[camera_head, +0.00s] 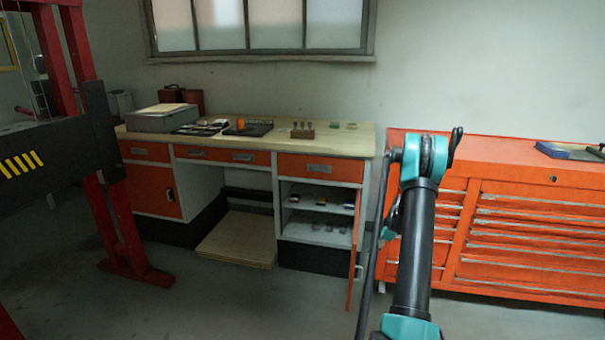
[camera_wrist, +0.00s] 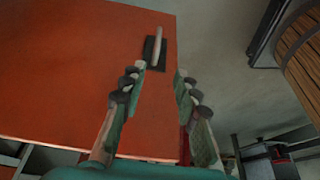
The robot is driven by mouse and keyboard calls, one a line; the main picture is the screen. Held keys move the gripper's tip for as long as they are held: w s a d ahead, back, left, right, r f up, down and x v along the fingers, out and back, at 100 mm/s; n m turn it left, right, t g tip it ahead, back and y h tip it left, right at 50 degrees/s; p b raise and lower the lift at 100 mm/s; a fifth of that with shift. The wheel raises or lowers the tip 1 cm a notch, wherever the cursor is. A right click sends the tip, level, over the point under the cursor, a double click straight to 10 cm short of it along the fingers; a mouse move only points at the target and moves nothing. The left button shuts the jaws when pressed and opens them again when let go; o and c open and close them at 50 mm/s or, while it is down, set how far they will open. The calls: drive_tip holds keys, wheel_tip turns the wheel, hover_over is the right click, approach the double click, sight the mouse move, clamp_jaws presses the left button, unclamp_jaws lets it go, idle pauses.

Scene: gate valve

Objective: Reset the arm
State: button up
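My gripper (camera_wrist: 158,80) shows in the wrist view with its two fingers apart and nothing between the tips. Just past the tips is an orange panel (camera_wrist: 70,70) with a pale bar handle on a dark plate (camera_wrist: 154,53). Whether a finger touches the panel cannot be told. In the head view my arm (camera_head: 413,240) rises at the right of centre and bends at a teal joint; my gripper cannot be made out there.
A workbench (camera_head: 350,140) with a wooden top has an open shelved compartment (camera_head: 318,215); an orange door (camera_head: 356,245) stands open at its right. An orange drawer cabinet (camera_head: 520,230) is behind my arm. A red and black frame (camera_head: 110,215) stands left. Floor shows in front.

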drive_tip(key=s+a+r+m+t+h, duration=0.1)
drive_tip(key=s+a+r+m, duration=0.3)
drive_tip(key=s+a+r, duration=0.35)
drive_tip(key=s+a+r+m+h, duration=0.1)
drive_tip(key=s+a+r+m, duration=0.3)
drive_tip(key=s+r, duration=0.5)
drive_tip(key=s+a+r+m+t+h, duration=0.1)
drive_tip(key=s+a+m, duration=0.2)
drive_tip(key=s, duration=0.7)
drive_tip(key=s+a+m+t+h, duration=0.1)
drive_tip(key=s+a+m, duration=0.2)
drive_tip(key=s, duration=0.8)
drive_tip(key=shift+s+a+r+m, duration=0.25)
drive_tip(key=shift+a+r+m, duration=0.05)
drive_tip(key=shift+r, duration=0.1)
